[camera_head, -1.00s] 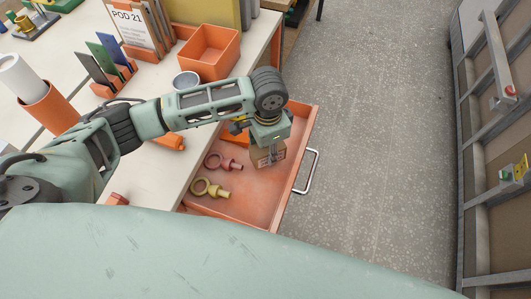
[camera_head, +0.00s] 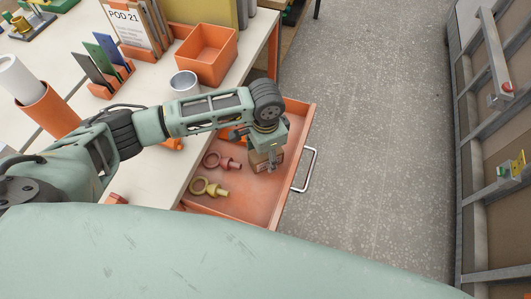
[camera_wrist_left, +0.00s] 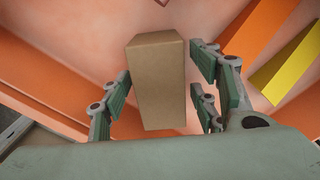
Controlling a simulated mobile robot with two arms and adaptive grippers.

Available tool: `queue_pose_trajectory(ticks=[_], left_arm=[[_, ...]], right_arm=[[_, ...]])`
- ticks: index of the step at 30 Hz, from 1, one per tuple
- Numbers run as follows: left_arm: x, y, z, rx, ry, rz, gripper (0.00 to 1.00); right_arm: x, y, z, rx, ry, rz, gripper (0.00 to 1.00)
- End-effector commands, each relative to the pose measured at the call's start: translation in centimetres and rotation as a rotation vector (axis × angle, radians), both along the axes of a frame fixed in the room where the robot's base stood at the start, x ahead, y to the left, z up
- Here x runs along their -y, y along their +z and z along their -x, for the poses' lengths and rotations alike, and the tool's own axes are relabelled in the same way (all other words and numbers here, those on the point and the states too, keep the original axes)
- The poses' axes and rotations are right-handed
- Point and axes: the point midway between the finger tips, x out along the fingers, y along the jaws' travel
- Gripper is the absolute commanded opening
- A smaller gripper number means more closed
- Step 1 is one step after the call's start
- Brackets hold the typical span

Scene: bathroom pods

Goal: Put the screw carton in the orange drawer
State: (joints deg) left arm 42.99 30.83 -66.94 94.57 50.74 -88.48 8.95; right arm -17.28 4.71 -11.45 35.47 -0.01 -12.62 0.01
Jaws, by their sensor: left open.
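The orange drawer (camera_head: 240,203) is pulled open from the white worktop's side, with its metal handle at the right. The brown screw carton (camera_head: 259,163) is inside the drawer's outline, below my left gripper (camera_head: 267,160). In the left wrist view the carton (camera_wrist_left: 158,80) stands between the fingers of my left gripper (camera_wrist_left: 165,95). The fingers are open, with a gap on the carton's left and right at the upper part. Whether the carton rests on the drawer floor is hard to tell. My right gripper is not in view.
A red eye bolt (camera_head: 221,161) and a yellow eye bolt (camera_head: 209,187) lie in the drawer. An orange bin (camera_head: 206,58), a metal cup (camera_head: 184,83) and card holders stand on the worktop (camera_head: 160,185). The grey floor at the right is clear.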

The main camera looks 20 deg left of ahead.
Motion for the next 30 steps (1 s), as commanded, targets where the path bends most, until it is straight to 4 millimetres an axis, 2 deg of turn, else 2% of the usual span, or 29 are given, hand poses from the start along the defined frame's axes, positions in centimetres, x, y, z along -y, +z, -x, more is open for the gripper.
queue_pose_trajectory(ticks=[5,8,21,25,30], left_arm=[[0.0,0.3,-0.1,0.002,0.000,0.001,0.56],[0.0,1.3,-0.1,0.002,0.000,0.002,0.56],[0.0,10.1,-0.1,0.004,0.000,0.001,0.56],[0.1,11.6,-0.1,0.001,0.000,0.001,0.56],[0.0,12.3,-0.1,-0.001,0.000,0.001,0.56]], right_arm=[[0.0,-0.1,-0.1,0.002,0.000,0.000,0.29],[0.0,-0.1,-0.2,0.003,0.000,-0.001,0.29],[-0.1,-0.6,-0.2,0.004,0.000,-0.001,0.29],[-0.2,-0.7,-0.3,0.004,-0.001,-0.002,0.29],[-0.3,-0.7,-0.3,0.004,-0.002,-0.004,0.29]])
